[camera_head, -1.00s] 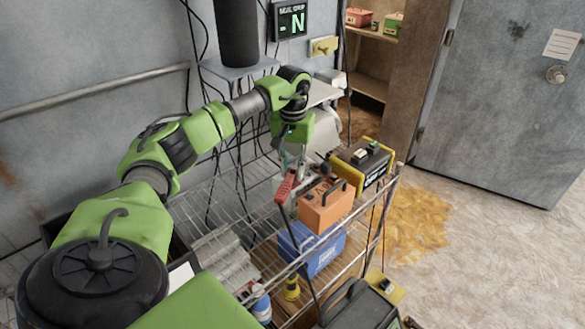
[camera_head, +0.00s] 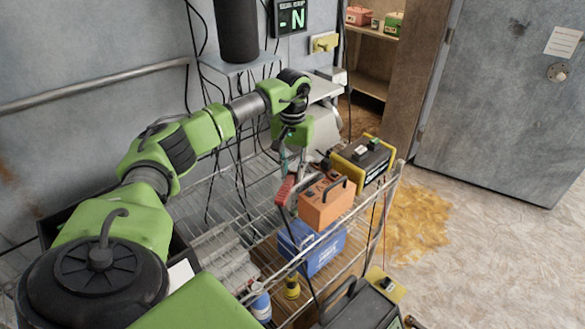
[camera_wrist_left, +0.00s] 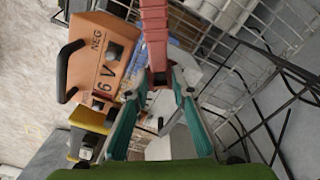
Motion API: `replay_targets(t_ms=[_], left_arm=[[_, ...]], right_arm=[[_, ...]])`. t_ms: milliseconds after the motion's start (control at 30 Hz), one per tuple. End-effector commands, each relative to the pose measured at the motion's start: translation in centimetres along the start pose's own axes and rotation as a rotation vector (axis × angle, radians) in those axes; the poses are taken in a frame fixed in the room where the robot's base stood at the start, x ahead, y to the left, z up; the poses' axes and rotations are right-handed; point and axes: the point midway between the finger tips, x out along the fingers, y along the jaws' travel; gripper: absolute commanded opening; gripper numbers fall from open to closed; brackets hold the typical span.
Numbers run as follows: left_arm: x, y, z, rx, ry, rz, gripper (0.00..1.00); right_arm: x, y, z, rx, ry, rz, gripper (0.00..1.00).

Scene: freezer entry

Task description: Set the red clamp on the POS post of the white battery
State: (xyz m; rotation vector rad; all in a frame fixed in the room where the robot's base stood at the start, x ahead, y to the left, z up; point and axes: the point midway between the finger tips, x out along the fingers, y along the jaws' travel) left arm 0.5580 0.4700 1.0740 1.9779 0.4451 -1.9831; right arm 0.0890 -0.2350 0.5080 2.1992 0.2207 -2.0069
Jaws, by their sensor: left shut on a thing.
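My left gripper (camera_head: 292,170) reaches down over the wire cart and is shut on the red clamp (camera_head: 284,191). In the left wrist view the clamp (camera_wrist_left: 154,30) extends from between the teal fingers (camera_wrist_left: 160,82). The clamp is left of an orange battery (camera_head: 326,204), which shows "6 V" and "NEG" in the wrist view (camera_wrist_left: 105,62). A pale shape (camera_wrist_left: 186,76) behind the clamp and fingers is mostly hidden; I cannot tell whether it is the white battery. No POS mark is readable. My right gripper is not in view.
A black-and-yellow unit (camera_head: 362,158) stands behind the orange battery on the wire cart (camera_head: 215,205). A blue box (camera_head: 312,248) is on the lower shelf. Black cables hang along the wall. A grey door (camera_head: 500,100) and open floor (camera_head: 480,255) are at the right.

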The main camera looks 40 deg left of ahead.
Motion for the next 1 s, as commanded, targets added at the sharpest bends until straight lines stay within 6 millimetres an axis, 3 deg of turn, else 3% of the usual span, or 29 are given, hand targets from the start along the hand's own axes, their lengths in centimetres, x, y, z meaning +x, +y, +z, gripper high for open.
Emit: replay_targets(t_ms=[300,333,400,767,1000], left_arm=[[0.8,0.0,0.0,0.000,0.001,0.000,0.00],[0.7,0.0,0.0,0.000,0.001,0.000,0.27],[0.7,0.0,0.0,0.000,0.001,0.000,0.42],[0.5,0.0,0.0,0.000,0.000,0.000,0.42],[-3.0,0.1,-0.1,0.000,0.005,0.002,0.42]], right_arm=[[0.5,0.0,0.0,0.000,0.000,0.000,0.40],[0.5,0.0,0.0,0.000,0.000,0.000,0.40],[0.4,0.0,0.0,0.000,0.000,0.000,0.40],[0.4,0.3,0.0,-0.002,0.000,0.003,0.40],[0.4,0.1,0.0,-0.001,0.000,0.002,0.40]])
